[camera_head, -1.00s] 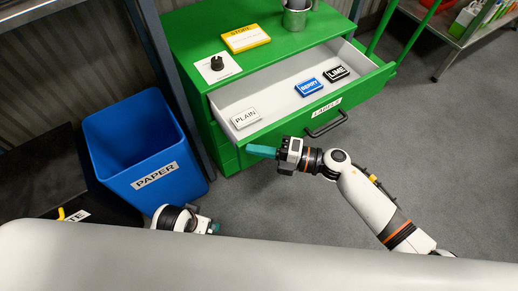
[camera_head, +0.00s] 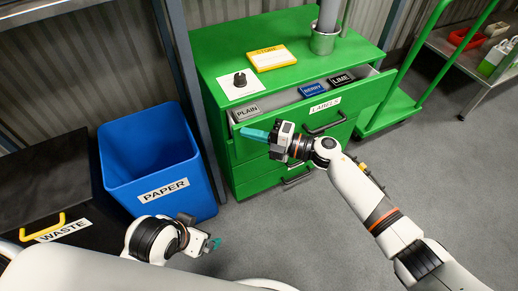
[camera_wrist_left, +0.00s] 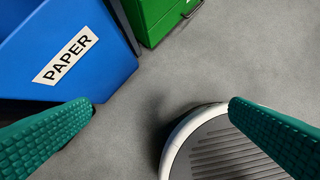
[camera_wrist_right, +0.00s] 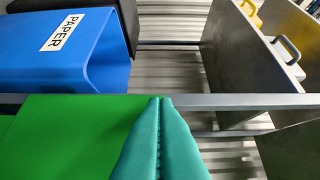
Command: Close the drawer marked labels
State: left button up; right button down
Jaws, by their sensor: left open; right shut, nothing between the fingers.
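The green drawer marked LABELS (camera_head: 368,105) is the top one of the green cabinet (camera_head: 205,62). My left gripper (camera_head: 212,244) is open and empty, low in front of the blue bin.
A blue PAPER bin (camera_head: 130,140) stands left of the cabinet, with a black WASTE box (camera_head: 40,185) beyond it. Grey floor is free at right.

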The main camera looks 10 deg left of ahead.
aim_at(250, 125)
jog(key=w+a+b, duration=0.2)
jog(key=w, duration=0.1)
jog(key=shift+a, duration=0.15)
pick_arm(q)
jog(key=w+d+r+t+h, duration=0.1)
jog(key=w+r+t, duration=0.1)
jog(key=w, duration=0.3)
jog(key=w+d+r+t, duration=0.2)
jog(key=w+r+t, duration=0.1)
jog(key=w+t, duration=0.2)
jog(key=shift+d+h, duration=0.25)
jog(key=shift+h, duration=0.15)
jog(key=shift+r, duration=0.1)
